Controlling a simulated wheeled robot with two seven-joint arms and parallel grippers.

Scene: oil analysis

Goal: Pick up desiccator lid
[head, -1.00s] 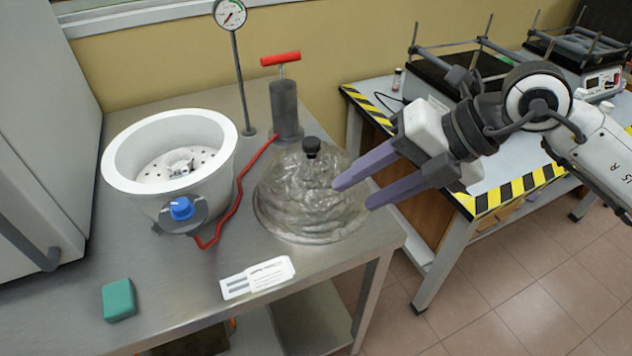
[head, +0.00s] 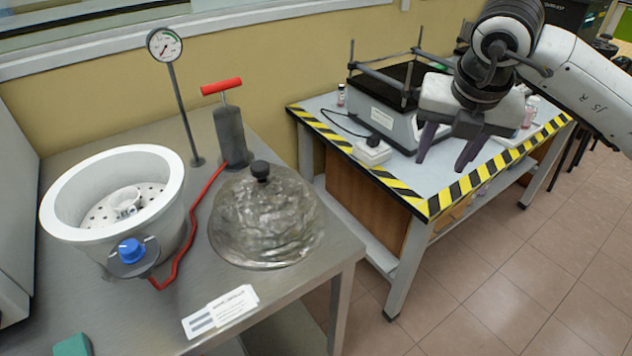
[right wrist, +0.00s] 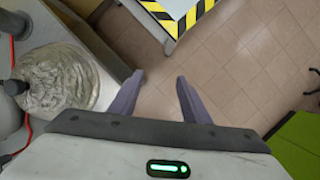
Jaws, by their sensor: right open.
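The desiccator lid (head: 268,222) is a clear, dome-shaped cover with a black knob (head: 260,169) on top. It sits on the steel table to the right of the white desiccator bowl (head: 68,222). In the right wrist view the lid (right wrist: 62,78) is at the left, with its knob at the left edge. My right gripper (head: 447,150) is open and empty, well to the right of the lid. Its two purple fingers point down and also show spread apart in the right wrist view (right wrist: 160,95). My left gripper is not in view.
A red-handled pump (head: 230,135) and a pressure gauge (head: 164,45) stand behind the lid. A red hose joins pump and bowl valve (head: 131,251). A label card (head: 220,312) and a green block (head: 72,346) lie in front. A striped-edge bench (head: 440,203) with equipment stands right, across a gap.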

